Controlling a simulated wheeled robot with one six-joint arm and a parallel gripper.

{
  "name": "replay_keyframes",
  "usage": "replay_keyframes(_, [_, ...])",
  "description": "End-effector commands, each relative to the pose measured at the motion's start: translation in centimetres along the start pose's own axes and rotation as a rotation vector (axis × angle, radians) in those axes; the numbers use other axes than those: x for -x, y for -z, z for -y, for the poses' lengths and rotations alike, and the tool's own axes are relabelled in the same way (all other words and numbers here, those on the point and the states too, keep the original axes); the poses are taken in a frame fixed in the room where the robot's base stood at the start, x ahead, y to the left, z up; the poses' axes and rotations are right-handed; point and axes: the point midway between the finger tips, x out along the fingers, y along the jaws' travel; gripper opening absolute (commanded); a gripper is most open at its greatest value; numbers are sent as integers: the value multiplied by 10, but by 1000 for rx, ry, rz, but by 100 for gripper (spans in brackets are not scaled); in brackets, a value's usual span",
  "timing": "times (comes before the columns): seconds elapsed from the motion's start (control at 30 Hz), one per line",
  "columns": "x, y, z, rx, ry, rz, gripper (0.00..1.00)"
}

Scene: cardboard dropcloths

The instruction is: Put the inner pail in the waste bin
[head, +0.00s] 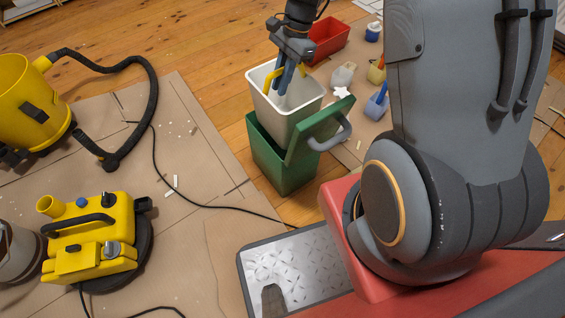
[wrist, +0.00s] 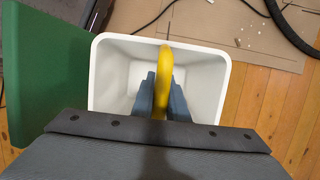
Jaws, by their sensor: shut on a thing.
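The inner pail (head: 286,118) is a white, open-topped square bucket, empty as far as I can see. In the head view it stands partly inside the green waste bin (head: 283,168), its upper part rising above the bin's rim. The bin's green lid (head: 318,130) is swung open to the right, and it also shows at the left in the wrist view (wrist: 40,75). My gripper (head: 281,84) is over the pail's mouth, its blue fingers shut on the pail's yellow handle (wrist: 162,80). In the wrist view the pail's white rim (wrist: 94,75) surrounds the fingers. The pail's bottom edge is hidden by the bin.
A red tray (head: 328,40), a white bottle (head: 343,75) and blue containers (head: 376,107) stand behind and right of the bin. A yellow vacuum (head: 95,240), black hose (head: 150,90) and cord lie on cardboard at left. Bare wood floor lies left of the bin.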

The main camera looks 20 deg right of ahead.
Motion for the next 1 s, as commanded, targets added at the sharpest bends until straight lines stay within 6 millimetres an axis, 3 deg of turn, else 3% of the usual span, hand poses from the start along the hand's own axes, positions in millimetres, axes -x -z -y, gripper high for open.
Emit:
replay_keyframes(0.8, [-186,57,0,-3,-3,2,0])
replay_keyframes(1.0, [-218,67,0,-2,-2,1,0])
